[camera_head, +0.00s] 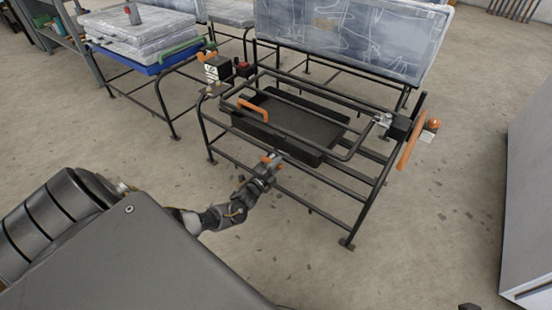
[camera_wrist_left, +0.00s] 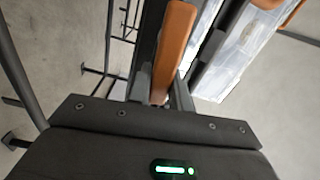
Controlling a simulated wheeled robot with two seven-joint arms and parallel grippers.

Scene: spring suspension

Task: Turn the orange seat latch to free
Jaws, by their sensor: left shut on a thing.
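An orange latch lever (camera_wrist_left: 174,45) stands between the fingers of my left gripper (camera_wrist_left: 163,92) in the left wrist view. In the head view my left gripper (camera_head: 266,167) is at the front rail of the black tube seat frame (camera_head: 325,181), shut on the latch. Only a small orange part of the latch (camera_head: 277,157) shows there, the rest hidden by the fingers. Whether the latch has turned cannot be told. My right gripper is not seen.
A black tray with an orange handle (camera_head: 252,108) sits inside the frame. A long orange lever (camera_head: 408,147) and an orange knob (camera_head: 433,124) are at the frame's right side. A wrapped panel (camera_head: 350,35) stands behind. A grey cabinet (camera_head: 530,190) is at right. Floor in front is clear.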

